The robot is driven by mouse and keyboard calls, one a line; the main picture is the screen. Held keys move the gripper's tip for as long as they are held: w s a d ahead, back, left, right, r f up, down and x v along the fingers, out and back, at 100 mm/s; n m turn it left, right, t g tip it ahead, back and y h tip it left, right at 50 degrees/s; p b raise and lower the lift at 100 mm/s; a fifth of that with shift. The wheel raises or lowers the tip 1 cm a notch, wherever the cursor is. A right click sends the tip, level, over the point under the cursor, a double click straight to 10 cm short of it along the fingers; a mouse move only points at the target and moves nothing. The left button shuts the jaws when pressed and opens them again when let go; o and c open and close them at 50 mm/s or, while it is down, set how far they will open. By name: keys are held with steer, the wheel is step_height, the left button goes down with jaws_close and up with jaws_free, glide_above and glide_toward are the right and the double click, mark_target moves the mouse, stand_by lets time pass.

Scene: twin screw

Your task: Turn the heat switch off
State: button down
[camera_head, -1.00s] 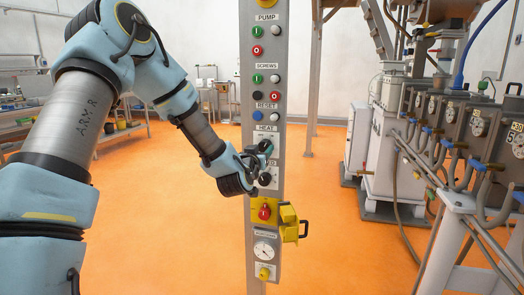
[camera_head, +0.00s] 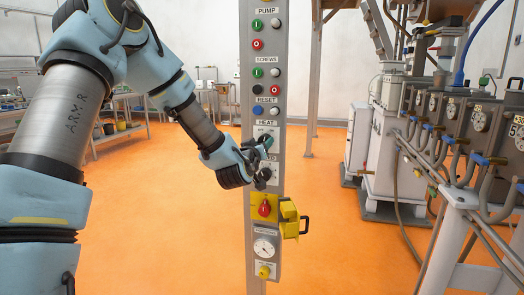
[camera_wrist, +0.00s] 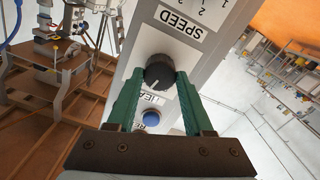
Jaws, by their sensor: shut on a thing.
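The heat switch is a round black knob (camera_wrist: 160,72) with a pale pointer line, in the wrist view. It sits on the grey control column between the HEAT label (camera_wrist: 160,98) and the SPEED label (camera_wrist: 182,30), which appear upside down. My gripper (camera_wrist: 160,80) has its two green fingers on either side of the knob, shut on it. The pointer line slants toward the lower left in that view. In the head view my gripper (camera_head: 264,146) is at the column just under the HEAT label and hides most of the knob.
A blue reset button (camera_wrist: 151,119) is close to the fingers. The column (camera_head: 246,90) carries several other buttons above. A red knob on a yellow plate (camera_head: 264,208), an open yellow cover (camera_head: 289,220) and a dial (camera_head: 264,248) are below. Machinery stands at right.

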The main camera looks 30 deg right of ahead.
steer(key=shift+n+b, duration=2.55)
steer(key=shift+n, duration=1.75)
steer(key=shift+c, duration=1.5)
jaws_free()
steer(key=b+v, duration=0.1)
steer(key=v, duration=0.9)
steer(key=shift+s+a+b, duration=0.3)
steer(key=shift+b, duration=0.05)
